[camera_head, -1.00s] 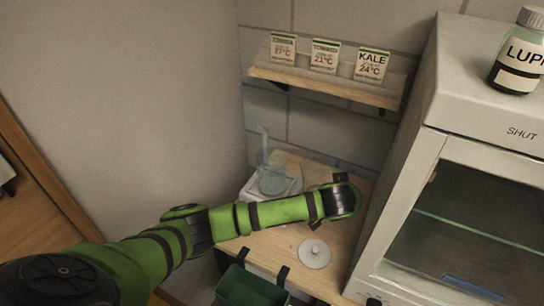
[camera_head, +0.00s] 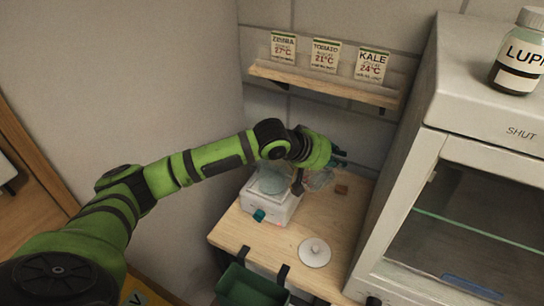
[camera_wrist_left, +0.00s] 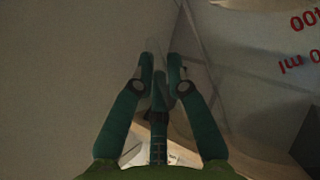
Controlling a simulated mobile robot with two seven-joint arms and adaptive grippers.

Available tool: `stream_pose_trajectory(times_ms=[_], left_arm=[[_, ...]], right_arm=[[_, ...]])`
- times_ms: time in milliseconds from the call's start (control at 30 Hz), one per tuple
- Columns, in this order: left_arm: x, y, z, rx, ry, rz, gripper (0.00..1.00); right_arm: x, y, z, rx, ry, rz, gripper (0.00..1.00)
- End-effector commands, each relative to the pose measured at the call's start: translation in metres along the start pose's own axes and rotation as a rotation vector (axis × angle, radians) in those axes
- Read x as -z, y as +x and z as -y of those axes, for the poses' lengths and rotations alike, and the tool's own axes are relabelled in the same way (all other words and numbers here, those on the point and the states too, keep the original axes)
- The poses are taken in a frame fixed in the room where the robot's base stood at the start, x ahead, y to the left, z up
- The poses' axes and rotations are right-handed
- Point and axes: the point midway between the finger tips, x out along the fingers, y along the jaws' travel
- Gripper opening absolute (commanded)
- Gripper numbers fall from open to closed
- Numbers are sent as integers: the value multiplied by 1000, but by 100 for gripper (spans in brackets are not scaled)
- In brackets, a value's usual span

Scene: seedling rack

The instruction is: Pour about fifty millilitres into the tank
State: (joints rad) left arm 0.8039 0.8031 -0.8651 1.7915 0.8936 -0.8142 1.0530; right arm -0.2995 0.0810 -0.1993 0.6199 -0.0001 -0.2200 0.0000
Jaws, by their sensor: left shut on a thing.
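A round, clear bluish vessel (camera_head: 272,181), which looks like the tank, stands on a white base with a teal knob at the back left of the wooden bench. My left gripper (camera_head: 339,156) is up and to the right of it, with teal fingers closed. A clear vessel (camera_head: 320,180) shows just below the gripper, beside the tank and partly hidden by the wrist. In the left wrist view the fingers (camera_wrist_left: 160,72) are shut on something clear. Red, upside-down millilitre marks show on a clear wall at right. I cannot tell the liquid level. My right gripper is not in view.
A small brown block (camera_head: 341,189) and a white round lid (camera_head: 314,252) lie on the bench (camera_head: 250,236). A green bin (camera_head: 250,287) hangs at the front. A shelf (camera_head: 325,84) with seed packets is above. A white glass-fronted cabinet (camera_head: 440,160) stands at right.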

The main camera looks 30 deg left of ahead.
Motion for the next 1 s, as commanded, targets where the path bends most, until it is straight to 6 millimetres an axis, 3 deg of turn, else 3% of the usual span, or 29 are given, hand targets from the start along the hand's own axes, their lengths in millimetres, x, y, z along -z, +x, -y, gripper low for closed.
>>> stream_pose_trajectory(times_ms=[433,700,1000], left_arm=[[25,-23,4,-198,-199,-3,0],[33,-31,4,-270,-261,-1,0],[39,-39,3,-308,-298,2,0]], right_arm=[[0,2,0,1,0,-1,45],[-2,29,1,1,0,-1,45],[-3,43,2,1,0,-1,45]])
